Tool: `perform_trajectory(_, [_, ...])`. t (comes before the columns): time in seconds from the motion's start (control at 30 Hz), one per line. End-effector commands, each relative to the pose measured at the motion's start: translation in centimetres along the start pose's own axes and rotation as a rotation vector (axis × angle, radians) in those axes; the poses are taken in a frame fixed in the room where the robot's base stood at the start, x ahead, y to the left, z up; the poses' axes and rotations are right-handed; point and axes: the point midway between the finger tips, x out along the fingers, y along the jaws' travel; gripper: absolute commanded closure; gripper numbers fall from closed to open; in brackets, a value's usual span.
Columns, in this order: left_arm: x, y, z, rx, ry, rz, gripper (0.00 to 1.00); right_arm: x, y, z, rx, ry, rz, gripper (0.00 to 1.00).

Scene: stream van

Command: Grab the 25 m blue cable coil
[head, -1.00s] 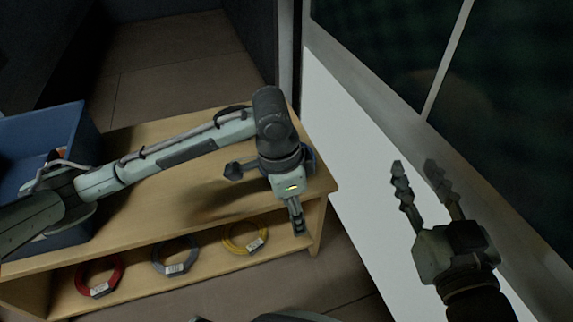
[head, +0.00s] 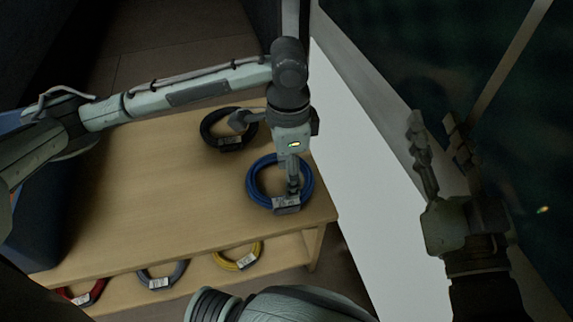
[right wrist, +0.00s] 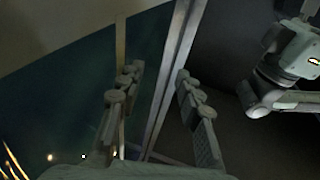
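The blue cable coil (head: 251,186) lies flat near the right end of the wooden shelf top (head: 150,205) in the head view. Its pale tag (head: 286,203) is at its front, too small to read. My left gripper (head: 265,156) hangs over the coil's back edge with its fingers spread wide. One finger shows over the coil's inside, the other by the black coil; whether they touch is unclear. My right gripper (head: 432,118) is open and empty at the right, away from the shelf. Its spread fingers also show in the right wrist view (right wrist: 158,85).
A black coil (head: 209,134) lies behind the blue one. Red (head: 96,293), grey (head: 177,275) and yellow (head: 257,250) coils lie on the lower shelf. A blue bin (head: 40,235) stands at the left. A white panel (head: 365,170) borders the shelf's right; the middle top is clear.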

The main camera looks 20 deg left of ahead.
Motion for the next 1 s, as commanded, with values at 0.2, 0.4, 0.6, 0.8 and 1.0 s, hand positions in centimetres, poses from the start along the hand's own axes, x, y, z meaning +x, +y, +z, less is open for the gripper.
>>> perform_trajectory(0.2, [2.1,0.1,0.1,-0.001,-0.002,0.001,0.47,-0.2,-0.9,-2.4,0.024,0.124,-0.017,0.65])
perform_trajectory(0.4, [3.8,0.4,0.1,0.000,-0.002,0.002,0.47,-0.4,-1.0,-3.8,0.029,0.216,-0.018,0.65])
perform_trajectory(0.6, [6.7,0.9,0.1,-0.001,-0.002,0.001,0.47,-1.0,-0.6,-6.2,0.022,0.380,-0.012,0.65])
perform_trajectory(0.8, [7.6,0.8,0.1,0.000,0.000,-0.001,0.47,-1.3,-0.5,-7.2,0.020,0.437,-0.009,0.65])
perform_trajectory(1.0, [7.6,0.8,0.1,0.000,0.000,-0.001,0.52,-1.3,-0.5,-7.2,0.020,0.436,-0.009,0.65])
